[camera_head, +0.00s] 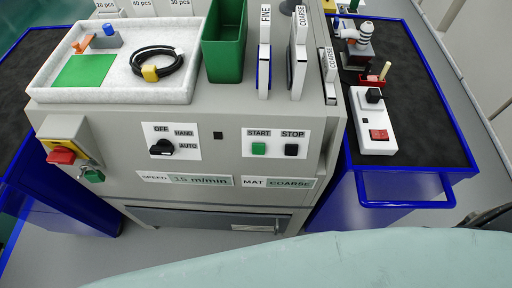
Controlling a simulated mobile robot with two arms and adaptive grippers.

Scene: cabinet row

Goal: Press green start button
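Nothing touches or covers either button. Neither my left nor my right gripper is in view. A pale green rounded surface fills the bottom of the picture; I cannot tell what it is.
A black rotary switch (162,147) and a red-and-yellow switch (64,156) with a padlock (93,175) are on the panel's left. On top are a white tray (110,95) and a green bin (224,45). A blue cart (405,188) stands at right.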

